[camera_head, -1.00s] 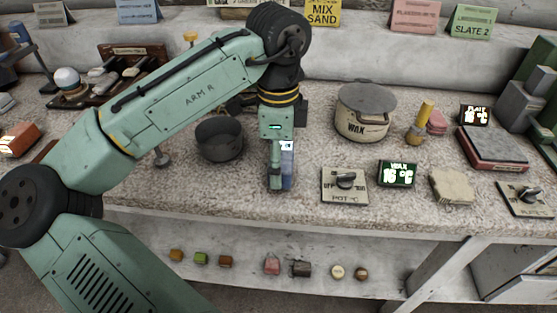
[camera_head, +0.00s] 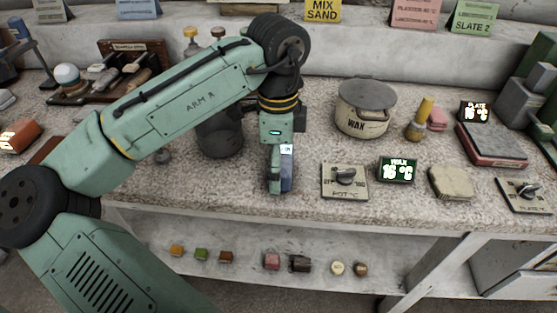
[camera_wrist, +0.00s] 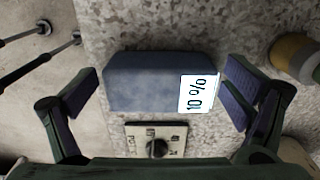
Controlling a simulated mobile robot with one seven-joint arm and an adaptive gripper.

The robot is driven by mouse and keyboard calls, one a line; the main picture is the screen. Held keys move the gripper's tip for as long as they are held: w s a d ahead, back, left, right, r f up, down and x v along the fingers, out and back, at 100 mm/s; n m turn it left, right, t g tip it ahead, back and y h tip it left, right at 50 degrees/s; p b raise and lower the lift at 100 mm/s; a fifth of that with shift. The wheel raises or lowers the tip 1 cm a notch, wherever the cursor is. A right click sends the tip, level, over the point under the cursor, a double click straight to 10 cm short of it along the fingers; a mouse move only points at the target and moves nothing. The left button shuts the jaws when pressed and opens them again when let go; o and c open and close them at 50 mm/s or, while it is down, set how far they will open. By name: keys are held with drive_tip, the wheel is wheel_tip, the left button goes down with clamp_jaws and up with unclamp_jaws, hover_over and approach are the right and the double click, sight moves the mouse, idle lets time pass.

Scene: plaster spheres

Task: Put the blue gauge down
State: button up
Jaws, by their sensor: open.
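The blue gauge (camera_wrist: 145,82) is a blue-grey block with a white label reading "10 %". In the wrist view it lies between the two spread fingers of my gripper (camera_wrist: 150,100), with a gap to each finger. In the head view the gauge (camera_head: 287,172) shows at the front of the stone worktop, partly hidden behind my gripper (camera_head: 275,183). My gripper is open around it. The gauge seems to rest on the worktop; its underside is hidden.
A pot dial plate (camera_head: 345,182) and a wax display (camera_head: 397,170) stand to the right. A wax pot (camera_head: 364,110) is behind them. A dark pot (camera_head: 218,136) is at the left, partly behind my arm. The worktop's front edge is close.

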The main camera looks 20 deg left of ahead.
wheel_tip(320, 180, up, 12)
drive_tip(key=shift+r, duration=0.25)
idle(0.4)
idle(0.4)
